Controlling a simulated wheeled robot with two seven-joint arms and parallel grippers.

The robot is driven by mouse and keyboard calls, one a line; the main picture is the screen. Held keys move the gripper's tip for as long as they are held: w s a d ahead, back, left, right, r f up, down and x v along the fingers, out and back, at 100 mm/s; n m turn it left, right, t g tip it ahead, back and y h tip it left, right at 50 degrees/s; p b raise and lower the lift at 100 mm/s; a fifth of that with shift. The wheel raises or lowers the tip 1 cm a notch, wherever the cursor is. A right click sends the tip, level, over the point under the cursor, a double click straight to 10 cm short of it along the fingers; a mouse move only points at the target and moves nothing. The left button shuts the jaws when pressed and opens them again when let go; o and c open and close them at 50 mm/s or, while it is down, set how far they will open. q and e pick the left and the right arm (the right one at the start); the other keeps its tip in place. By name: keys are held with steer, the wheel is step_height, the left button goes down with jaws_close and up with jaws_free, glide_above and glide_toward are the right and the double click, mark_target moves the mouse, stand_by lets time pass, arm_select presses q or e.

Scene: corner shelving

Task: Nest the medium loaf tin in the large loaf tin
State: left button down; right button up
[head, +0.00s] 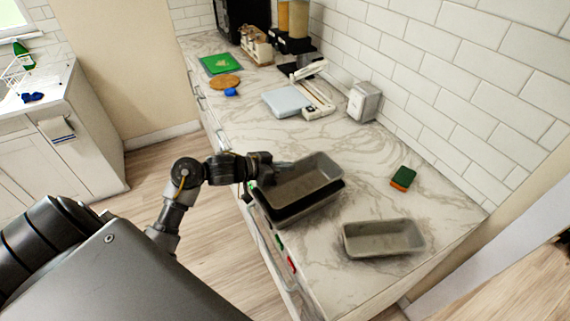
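The medium loaf tin (310,177), grey-brown and open-topped, is over the darker large loaf tin (308,207) near the counter's front edge. Its lower part overlaps the large tin's opening, so I cannot tell how deep it sits or whether it touches the bottom. My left gripper (280,166) is at the medium tin's left end and appears shut on its rim. Another grey loaf tin (383,238), which looks smaller, stands empty to the right. My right gripper is out of view.
A green and orange sponge (402,178) lies near the tiled wall. A scale (286,102), a metal napkin holder (362,101), a green board (221,63) and jars stand farther back.

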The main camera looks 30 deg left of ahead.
arm_select(q)
steer(key=shift+f+b, duration=0.4)
steer(key=shift+f, duration=0.5)
steer(key=c, duration=1.6)
jaws_free()
steer(key=shift+f, duration=0.1)
step_height(320, 180, up, 7)
steer(key=p, duration=0.8)
